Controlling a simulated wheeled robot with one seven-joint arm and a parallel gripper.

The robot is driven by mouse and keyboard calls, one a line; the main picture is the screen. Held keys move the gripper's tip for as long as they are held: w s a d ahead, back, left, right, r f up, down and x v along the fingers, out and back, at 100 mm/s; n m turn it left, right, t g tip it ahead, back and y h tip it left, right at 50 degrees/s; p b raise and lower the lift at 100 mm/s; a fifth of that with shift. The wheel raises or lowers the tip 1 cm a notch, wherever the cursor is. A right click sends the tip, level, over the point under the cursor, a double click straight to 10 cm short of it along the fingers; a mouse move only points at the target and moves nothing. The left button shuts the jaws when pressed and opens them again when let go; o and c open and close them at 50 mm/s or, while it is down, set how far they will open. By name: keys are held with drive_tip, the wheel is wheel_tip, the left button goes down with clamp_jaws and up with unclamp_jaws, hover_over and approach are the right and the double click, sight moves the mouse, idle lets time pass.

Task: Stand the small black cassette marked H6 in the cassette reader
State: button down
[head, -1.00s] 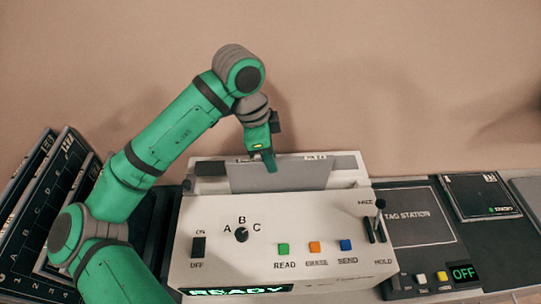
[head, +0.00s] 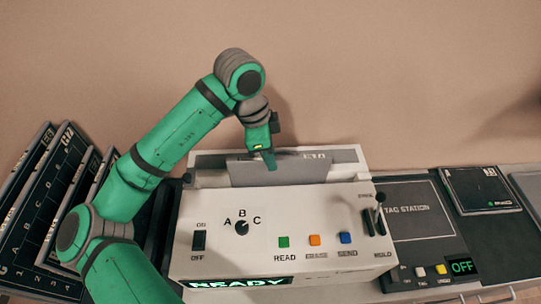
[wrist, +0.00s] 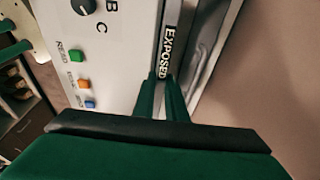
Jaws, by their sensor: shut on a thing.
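The cassette reader (head: 215,215) is a pale box with a lit READY display, a dial and coloured buttons. A flat grey cassette (head: 285,174) stands upright at the slot along the reader's top rear. My gripper (head: 268,158) is shut on its upper edge, left of the middle. In the wrist view, my fingers (wrist: 162,85) pinch the cassette's narrow edge, which reads EXPOSED (wrist: 168,50). I cannot make out an H6 mark on it. Its lower part is hidden behind the reader's front, so I cannot see whether it rests on the slot bottom.
Several larger black cassettes (head: 45,210) lean in a rack at the left. At the right is the dark tag station (head: 410,240) with an OFF display, and a flat black cassette (head: 485,190) beyond it. A plain wall is behind the reader.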

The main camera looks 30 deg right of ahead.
drive_tip(key=c, duration=1.7)
unclamp_jaws()
drive_tip(key=shift+r, duration=0.1)
drive_tip(key=v, duration=1)
drive_tip(key=shift+a+r, duration=0.1)
drive_tip(key=shift+r, duration=0.2)
drive_tip(key=shift+r, duration=0.1)
drive_tip(key=v, duration=0.3)
drive_tip(key=d+v, duration=0.1)
drive_tip(key=v, duration=0.1)
drive_tip(key=shift+s+r, duration=0.15)
drive_tip(key=shift+r, duration=0.3)
